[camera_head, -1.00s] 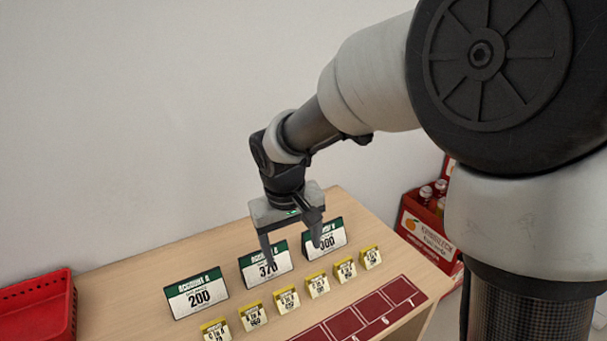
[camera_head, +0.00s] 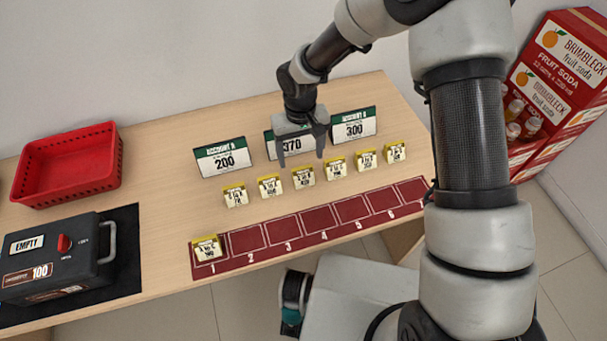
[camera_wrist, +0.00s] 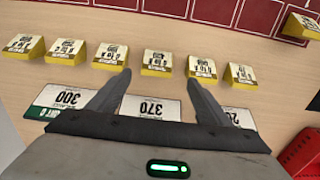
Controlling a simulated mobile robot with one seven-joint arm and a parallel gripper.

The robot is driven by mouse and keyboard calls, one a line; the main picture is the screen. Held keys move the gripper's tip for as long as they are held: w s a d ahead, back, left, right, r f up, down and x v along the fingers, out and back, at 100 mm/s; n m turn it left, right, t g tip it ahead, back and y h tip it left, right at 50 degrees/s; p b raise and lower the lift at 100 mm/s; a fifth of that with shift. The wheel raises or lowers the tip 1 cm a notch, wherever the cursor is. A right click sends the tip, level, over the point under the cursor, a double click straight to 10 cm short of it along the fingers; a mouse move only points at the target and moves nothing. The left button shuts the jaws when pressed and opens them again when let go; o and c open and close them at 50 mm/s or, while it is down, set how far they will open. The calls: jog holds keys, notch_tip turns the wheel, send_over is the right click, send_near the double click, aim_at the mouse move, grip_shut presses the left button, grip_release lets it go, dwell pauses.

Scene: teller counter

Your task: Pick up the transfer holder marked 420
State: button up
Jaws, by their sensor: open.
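Several small yellow transfer holders with white printed faces stand in a row on the wooden counter. Their numbers are too small to read surely, so I cannot tell which is marked 420. My gripper (camera_head: 300,162) is open and empty, above the counter in front of the 370 sign. The third holder from the left (camera_head: 303,177) is just in front of it; in the wrist view this holder (camera_wrist: 157,63) lies ahead, between the lines of the two fingers. Its neighbours are one holder (camera_head: 269,186) at left and another (camera_head: 335,167) at right. One more holder (camera_head: 206,248) sits on slot 1.
Behind the row stand signs for 200 (camera_head: 221,158), 370 (camera_head: 291,144) and 300 (camera_head: 354,125). A red numbered strip (camera_head: 285,234) lies in front. A red basket (camera_head: 68,165) and a dark box marked EMPTY (camera_head: 60,258) are at left. Soda crates (camera_head: 556,80) stand at right.

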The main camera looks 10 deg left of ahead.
aim_at(303, 172)
jog(key=f, duration=0.9)
jog(key=shift+w+d+f, duration=0.2)
jog(key=shift+w, duration=0.05)
jog(key=c, duration=1.1)
jog(key=shift+c, duration=0.2)
